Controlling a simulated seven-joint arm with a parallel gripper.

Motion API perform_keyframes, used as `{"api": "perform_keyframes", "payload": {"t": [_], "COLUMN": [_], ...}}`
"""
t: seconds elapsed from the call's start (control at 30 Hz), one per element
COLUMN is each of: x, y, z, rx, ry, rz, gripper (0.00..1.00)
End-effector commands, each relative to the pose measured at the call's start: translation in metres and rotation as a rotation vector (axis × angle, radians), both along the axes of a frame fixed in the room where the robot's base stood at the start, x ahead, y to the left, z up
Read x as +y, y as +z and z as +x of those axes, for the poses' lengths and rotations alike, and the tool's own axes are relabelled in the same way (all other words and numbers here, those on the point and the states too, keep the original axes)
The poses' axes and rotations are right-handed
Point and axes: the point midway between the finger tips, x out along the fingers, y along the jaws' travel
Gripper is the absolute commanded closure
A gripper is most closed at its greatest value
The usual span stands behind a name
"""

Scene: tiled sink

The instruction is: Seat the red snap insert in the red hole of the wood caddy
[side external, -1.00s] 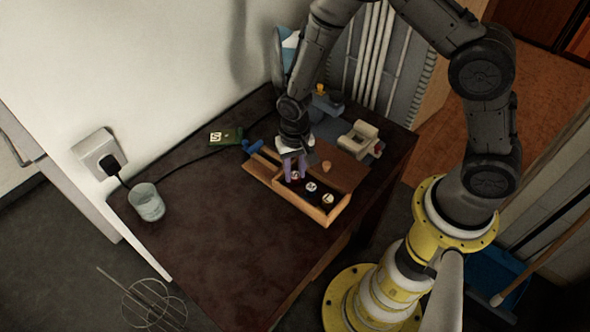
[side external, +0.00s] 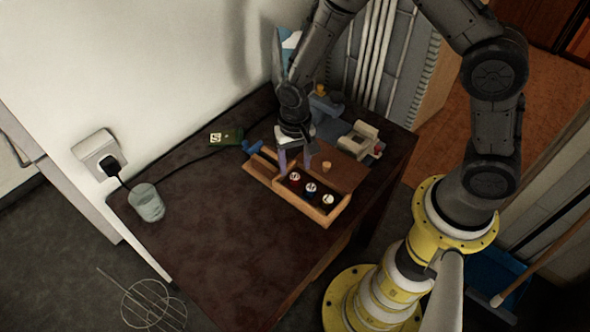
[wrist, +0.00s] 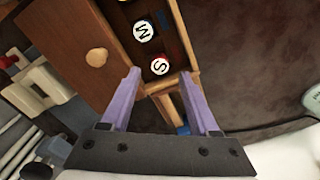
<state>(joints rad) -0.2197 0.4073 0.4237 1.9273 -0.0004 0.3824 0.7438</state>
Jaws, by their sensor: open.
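The wood caddy (side external: 326,219) stands on the dark table, with a row of round inserts in its dark trough. The red snap insert (side external: 295,177), with a white top marked S, sits at the end of the row nearest my gripper (side external: 294,161). It also shows in the wrist view (wrist: 159,66) and looks upright in its place; the red hole is hidden beneath it, and I cannot tell how deep it sits. My gripper's lavender fingers are open and empty, above and just behind the red insert. In the wrist view my fingertips (wrist: 160,75) lie either side of it.
A brown lid with a wooden knob (side external: 326,166) lies alongside. A grey device (side external: 358,140) stands behind; a glass (side external: 147,202) stands left. The table's left front is clear.

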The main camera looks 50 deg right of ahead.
Motion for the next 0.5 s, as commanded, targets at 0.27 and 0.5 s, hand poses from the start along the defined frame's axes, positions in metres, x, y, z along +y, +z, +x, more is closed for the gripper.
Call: {"api": "perform_keyframes", "payload": {"t": [0.27, 0.5], "x": [0.0, 0.0], "y": [0.058, 0.084], "z": [0.001, 0.0], "rx": [-0.005, -0.001], "ry": [0.0, 0.0], "rz": [0.001, 0.0], "gripper": [0.39, 0.39]}}
